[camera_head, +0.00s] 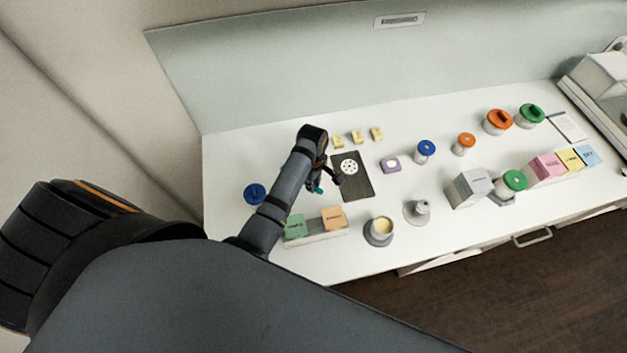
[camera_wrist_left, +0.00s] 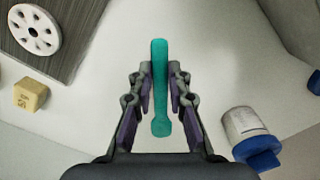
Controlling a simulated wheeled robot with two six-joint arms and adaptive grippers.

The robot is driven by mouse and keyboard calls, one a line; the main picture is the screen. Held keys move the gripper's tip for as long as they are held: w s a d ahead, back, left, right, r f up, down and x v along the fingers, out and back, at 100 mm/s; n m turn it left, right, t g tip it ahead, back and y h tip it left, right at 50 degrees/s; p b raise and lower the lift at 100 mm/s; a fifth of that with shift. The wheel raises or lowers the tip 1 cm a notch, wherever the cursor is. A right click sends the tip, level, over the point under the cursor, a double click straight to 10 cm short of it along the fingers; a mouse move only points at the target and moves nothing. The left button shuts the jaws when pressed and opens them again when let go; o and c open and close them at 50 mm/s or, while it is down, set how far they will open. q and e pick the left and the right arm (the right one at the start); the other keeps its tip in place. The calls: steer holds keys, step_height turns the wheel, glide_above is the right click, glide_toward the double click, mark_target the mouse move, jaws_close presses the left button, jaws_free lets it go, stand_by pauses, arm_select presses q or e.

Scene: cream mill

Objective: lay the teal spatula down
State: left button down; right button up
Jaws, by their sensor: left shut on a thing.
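The teal spatula (camera_wrist_left: 159,85) is between the fingers of my left gripper (camera_wrist_left: 160,95) in the left wrist view, long and narrow with a wider end toward the gripper's base. My left gripper is shut on it over the white counter (camera_wrist_left: 215,45). In the head view the left gripper (camera_head: 326,183) is at the left part of the counter, beside the dark board (camera_head: 357,188), with a small bit of the teal spatula (camera_head: 318,190) showing. How high the spatula is above the counter is hard to tell. My right gripper is not in view.
A blue-lidded jar (camera_head: 255,193) stands left of the gripper. Green and orange blocks (camera_head: 334,217) sit on a holder in front. Small yellow blocks (camera_head: 357,136) stand behind the board. A white perforated disc (camera_head: 349,167) lies on the board. A purple item (camera_head: 390,164) is to its right.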

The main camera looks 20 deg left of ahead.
arm_select(q)
steer(key=shift+s+d+f, duration=0.1)
steer(key=shift+f, duration=0.35)
stand_by(0.5)
steer(key=shift+f, duration=0.25)
steer(key=c, duration=1.2)
jaws_free()
step_height(320, 180, up, 12)
